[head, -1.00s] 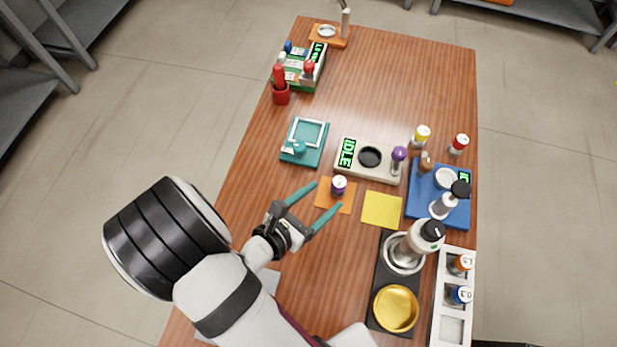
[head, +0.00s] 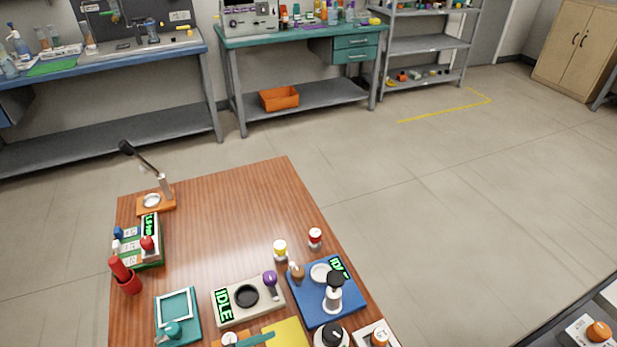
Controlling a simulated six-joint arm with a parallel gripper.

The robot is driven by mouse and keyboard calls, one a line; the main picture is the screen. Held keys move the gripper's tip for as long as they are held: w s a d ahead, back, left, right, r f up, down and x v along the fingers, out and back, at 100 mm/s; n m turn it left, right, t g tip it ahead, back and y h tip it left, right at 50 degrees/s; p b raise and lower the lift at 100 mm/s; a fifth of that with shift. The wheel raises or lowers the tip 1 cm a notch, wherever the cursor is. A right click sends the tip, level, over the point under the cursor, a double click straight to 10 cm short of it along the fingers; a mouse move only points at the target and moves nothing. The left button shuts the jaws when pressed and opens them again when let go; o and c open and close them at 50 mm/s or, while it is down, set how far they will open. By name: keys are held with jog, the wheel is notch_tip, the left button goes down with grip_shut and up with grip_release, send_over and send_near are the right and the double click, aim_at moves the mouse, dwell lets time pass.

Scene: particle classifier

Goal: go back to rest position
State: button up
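Only a teal fingertip of my gripper (head: 256,341) shows, at the bottom edge of the head view. It lies beside a small round-topped vial (head: 229,338) and over the edge of a yellow square (head: 287,332). The rest of my gripper and arm is out of frame. Whether the fingers are apart, and whether they touch the vial, cannot be seen.
Near the fingertip are a beige device reading IDLE (head: 232,314), a teal tray (head: 192,333) and a blue device (head: 310,310). A red holder (head: 129,285) and a green-based rack (head: 152,263) stand at left. The far table middle (head: 235,215) is clear.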

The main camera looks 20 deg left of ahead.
jog(key=w+d+r+m+g+y, duration=0.2)
jog(key=w+d+r+m+g, duration=0.3)
jog(key=m, duration=0.5)
jog(key=w+d+r+m+g+y, duration=0.25)
jog(key=w+r+m, duration=0.3)
jog(key=m, duration=0.55)
jog(key=s+d+r+m+g+y, duration=0.1)
jog(key=s+d+m, duration=0.8)
jog(key=s+d, duration=0.4)
jog(key=shift+s+d+r+g, duration=0.2)
jog(key=shift+d+r+g, duration=0.15)
jog(key=shift+d, duration=0.55)
